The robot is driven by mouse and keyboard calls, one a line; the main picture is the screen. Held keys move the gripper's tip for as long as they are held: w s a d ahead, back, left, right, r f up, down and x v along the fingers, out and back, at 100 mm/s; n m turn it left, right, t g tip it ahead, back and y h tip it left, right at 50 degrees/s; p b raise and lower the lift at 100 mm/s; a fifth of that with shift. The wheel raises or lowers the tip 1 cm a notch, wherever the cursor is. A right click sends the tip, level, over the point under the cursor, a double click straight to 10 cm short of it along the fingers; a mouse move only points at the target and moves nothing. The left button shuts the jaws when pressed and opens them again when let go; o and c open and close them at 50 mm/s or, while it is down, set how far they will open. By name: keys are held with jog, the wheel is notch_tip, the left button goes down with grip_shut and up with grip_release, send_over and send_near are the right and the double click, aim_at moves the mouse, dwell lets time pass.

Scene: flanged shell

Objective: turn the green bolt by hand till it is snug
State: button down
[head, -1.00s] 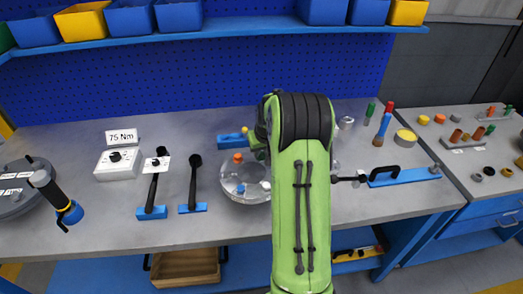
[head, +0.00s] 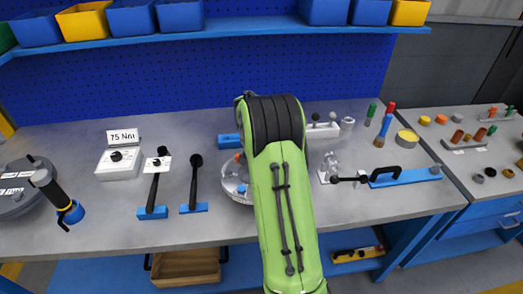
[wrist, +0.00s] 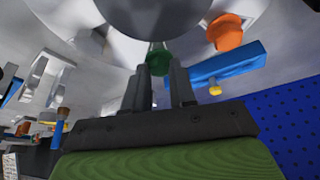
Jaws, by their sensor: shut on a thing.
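In the wrist view the green bolt (wrist: 158,60) sits between the two fingertips of my gripper (wrist: 158,72), which is shut on it. The bolt meets the underside of a large grey round part, the flanged shell (wrist: 165,15), at the top of that view. An orange bolt or cap (wrist: 228,32) shows to the right on the shell's edge. In the head view only the left part of the shell (head: 232,190) shows on the bench. My arm hides the rest, along with my gripper and the green bolt.
A blue block (head: 229,141) lies behind the shell. A torque wrench (head: 153,190) and another black-handled tool (head: 194,185) stand to the left. A grey fixture (head: 331,165) and a blue bar with a black handle (head: 402,176) are on the right.

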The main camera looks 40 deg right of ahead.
jog(key=m, duration=0.2)
jog(key=m+g+p, duration=0.1)
jog(key=shift+w+a+r+m+h, duration=0.1)
jog(key=shift+w+r+m+h, duration=0.05)
jog(key=shift+w+m+h, duration=0.2)
jog(key=m+g+p, duration=0.1)
jog(key=m, duration=0.2)
jog(key=shift+m+g, duration=0.25)
jog(key=shift+g, duration=0.05)
jog(key=m+p, duration=0.1)
jog(key=m, duration=0.1)
jog(key=m+g+p, duration=0.1)
jog(key=m+p, duration=0.1)
jog(key=m+g+p, duration=0.1)
jog(key=m, duration=0.1)
jog(key=shift+w+r, duration=0.1)
jog(key=shift+w, duration=0.25)
jog(key=shift+d+m, duration=0.2)
jog(key=shift+m, duration=0.1)
jog(key=c, duration=1.3)
grip_release()
jog(key=o, duration=0.4)
jog(key=shift+a, duration=0.1)
